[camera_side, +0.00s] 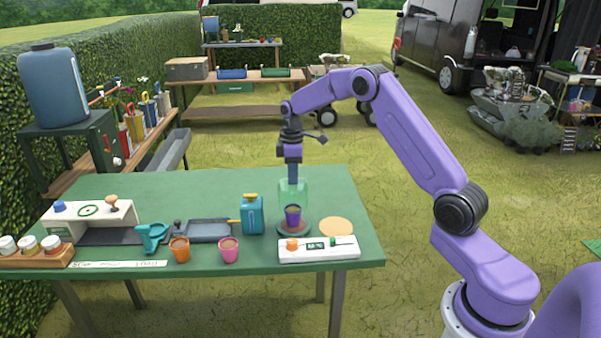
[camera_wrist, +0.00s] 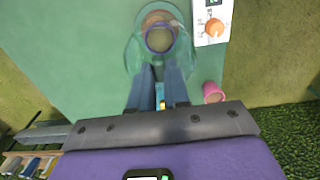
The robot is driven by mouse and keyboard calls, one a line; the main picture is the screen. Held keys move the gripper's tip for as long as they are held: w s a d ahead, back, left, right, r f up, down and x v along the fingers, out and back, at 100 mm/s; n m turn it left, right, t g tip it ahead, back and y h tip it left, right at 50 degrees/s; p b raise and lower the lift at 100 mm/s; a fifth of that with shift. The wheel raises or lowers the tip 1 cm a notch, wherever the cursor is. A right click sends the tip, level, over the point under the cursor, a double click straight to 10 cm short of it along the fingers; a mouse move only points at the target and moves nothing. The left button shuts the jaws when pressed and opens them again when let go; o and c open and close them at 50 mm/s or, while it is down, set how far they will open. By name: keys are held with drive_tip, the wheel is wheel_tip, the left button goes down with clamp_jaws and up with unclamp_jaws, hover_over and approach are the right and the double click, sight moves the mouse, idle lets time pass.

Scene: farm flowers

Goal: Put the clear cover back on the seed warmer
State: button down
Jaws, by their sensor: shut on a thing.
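The clear cover (camera_side: 293,188) is a greenish see-through dome. My gripper (camera_side: 292,178) is shut on its top, pointing straight down. The cover stands upright over a purple pot (camera_side: 292,216). The pot sits on the round dark plate of the seed warmer (camera_side: 279,231). The cover's lower edge is faint, so I cannot tell whether it touches the plate. In the wrist view the cover (camera_wrist: 133,52) shows as a pale green ring around the purple pot (camera_wrist: 161,39), just beyond my fingers (camera_wrist: 160,78).
A white control box (camera_side: 319,249) with an orange knob lies in front of the plate. A blue can (camera_side: 252,215) stands close on the left, and a round tan disc (camera_side: 337,227) lies on the right. Pink (camera_side: 228,250) and orange (camera_side: 180,250) pots stand at the front. The table's back is clear.

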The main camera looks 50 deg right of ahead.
drive_tip(key=shift+f, duration=3.1)
drive_tip(key=shift+f, duration=0.15)
drive_tip(key=c, duration=0.5)
unclamp_jaws()
drive_tip(key=shift+c, duration=0.2)
drive_tip(key=shift+r, duration=3.5)
